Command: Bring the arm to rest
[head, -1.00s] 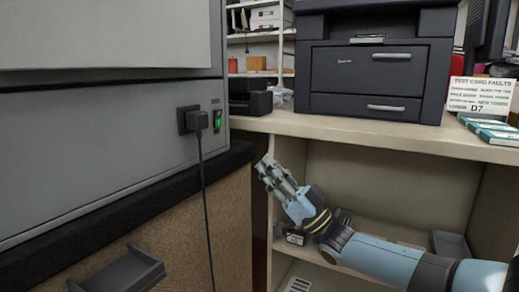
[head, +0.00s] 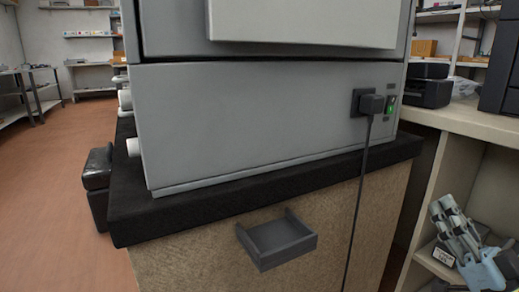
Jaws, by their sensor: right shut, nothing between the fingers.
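My right gripper (head: 449,211) shows at the lower right of the head view, in front of the open shelf unit. Its fingers point up and to the left, and they are shut with nothing between them. My left gripper is not in view. No toner cartridge can be made out.
A large grey machine (head: 250,122) stands on a black-topped cabinet (head: 160,218). A black cord hangs from its plug (head: 371,104). A dark tray (head: 275,241) juts from the cabinet front. Open floor (head: 62,170) lies at left.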

